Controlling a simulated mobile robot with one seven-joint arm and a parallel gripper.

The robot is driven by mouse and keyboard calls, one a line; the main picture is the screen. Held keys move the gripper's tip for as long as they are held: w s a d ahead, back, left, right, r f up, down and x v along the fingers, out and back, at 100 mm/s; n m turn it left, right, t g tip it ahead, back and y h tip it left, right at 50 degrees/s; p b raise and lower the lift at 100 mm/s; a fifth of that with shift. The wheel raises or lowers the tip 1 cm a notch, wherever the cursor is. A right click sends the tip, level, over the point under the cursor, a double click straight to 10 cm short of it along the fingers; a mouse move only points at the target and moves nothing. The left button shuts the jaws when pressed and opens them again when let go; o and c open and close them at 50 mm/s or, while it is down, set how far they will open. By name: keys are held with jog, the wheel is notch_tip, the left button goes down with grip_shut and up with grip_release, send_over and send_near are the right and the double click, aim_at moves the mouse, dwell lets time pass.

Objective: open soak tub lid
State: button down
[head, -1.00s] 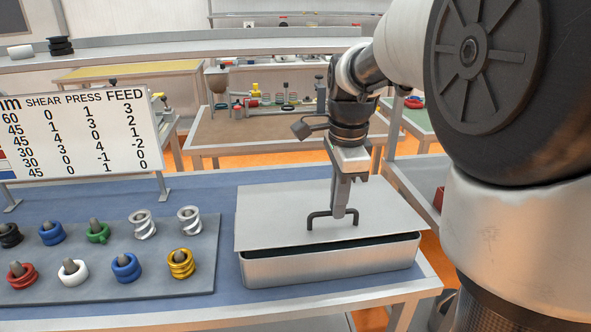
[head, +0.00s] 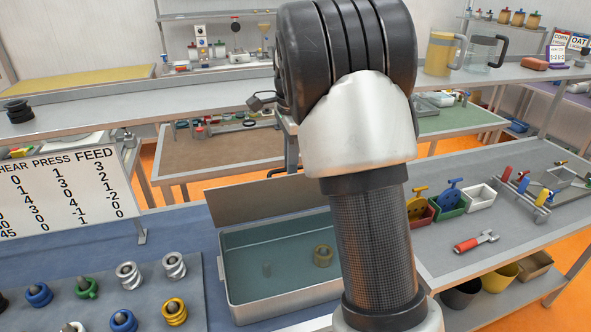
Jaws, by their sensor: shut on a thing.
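The soak tub (head: 275,310) is a silver rectangular box at the front of the blue mat. Its lid (head: 260,200) is a grey sheet, raised and tilted up along the back rim, so the tub is open. My arm stands in front of the tub's right side and the lid's right end. My gripper is hidden behind my arm, so its hold on the lid handle cannot be seen.
A grey tray (head: 200,285) of coloured rings and screw pieces lies left of the tub. A number board (head: 65,190) stands behind it. A right-hand bench (head: 500,235) holds small bins and a red-handled tool (head: 476,241). An orange floor gap lies behind the mat.

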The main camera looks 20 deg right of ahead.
jog(key=shift+w+a, duration=0.1)
jog(key=shift+w, duration=2.5)
jog(key=c, duration=2)
grip_release()
jog(key=shift+o, duration=0.8)
jog(key=shift+w, duration=0.2)
jog(key=shift+r+p, duration=0.15)
jog(key=shift+p, duration=0.15)
notch_tip(320, 180, up, 17)
jog(key=s, duration=0.1)
jog(key=shift+r, duration=0.2)
jog(key=shift+s, duration=0.15)
